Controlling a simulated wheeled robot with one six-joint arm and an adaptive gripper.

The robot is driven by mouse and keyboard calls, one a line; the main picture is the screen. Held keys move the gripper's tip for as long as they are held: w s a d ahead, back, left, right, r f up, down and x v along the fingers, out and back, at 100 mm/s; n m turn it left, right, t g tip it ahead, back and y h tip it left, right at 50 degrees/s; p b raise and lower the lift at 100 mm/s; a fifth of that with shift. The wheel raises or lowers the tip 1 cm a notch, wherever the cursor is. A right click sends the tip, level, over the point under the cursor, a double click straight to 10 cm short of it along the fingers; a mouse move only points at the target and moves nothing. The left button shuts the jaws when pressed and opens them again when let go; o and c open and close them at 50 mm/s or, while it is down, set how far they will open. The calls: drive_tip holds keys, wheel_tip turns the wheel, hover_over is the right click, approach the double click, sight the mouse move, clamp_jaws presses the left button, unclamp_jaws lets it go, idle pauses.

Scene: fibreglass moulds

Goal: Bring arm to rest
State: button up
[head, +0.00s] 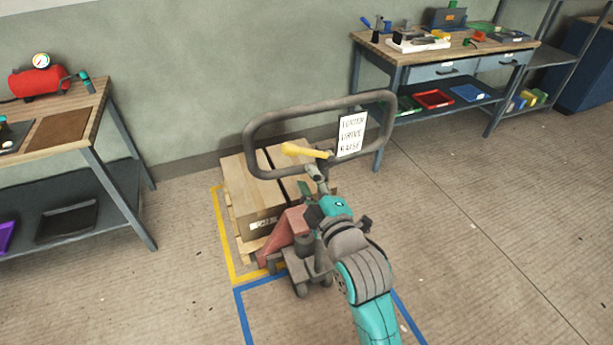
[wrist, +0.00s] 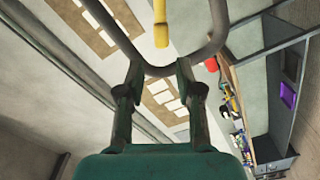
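My arm reaches from the bottom of the head view to a pallet jack (head: 284,238). My gripper (head: 314,183) is at the lower bar of the jack's grey handle loop (head: 262,129). In the wrist view the two fingers of my gripper (wrist: 158,67) stand apart, with the curved bar of the loop (wrist: 214,42) at their tips. I cannot tell whether they touch it. Nothing is clamped between them. A yellow lever (head: 303,151) sticks out inside the loop, and it also shows in the wrist view (wrist: 160,28).
A pallet (head: 236,222) with cardboard boxes (head: 250,183) sits on the jack's far side against the wall. A workbench (head: 98,98) stands left, another (head: 398,57) at the back right. Floor is clear at the right. Yellow and blue lines mark the floor around the jack.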

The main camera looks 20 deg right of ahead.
idle(0.4)
drive_tip(key=s+f+m+g, duration=0.1)
drive_tip(key=s+f+m, duration=0.4)
drive_tip(key=s+f, duration=1.1)
drive_tip(key=s+m+g, duration=0.2)
drive_tip(key=s+m, duration=0.5)
drive_tip(key=s, duration=1.9)
drive_tip(key=shift+a, duration=0.25)
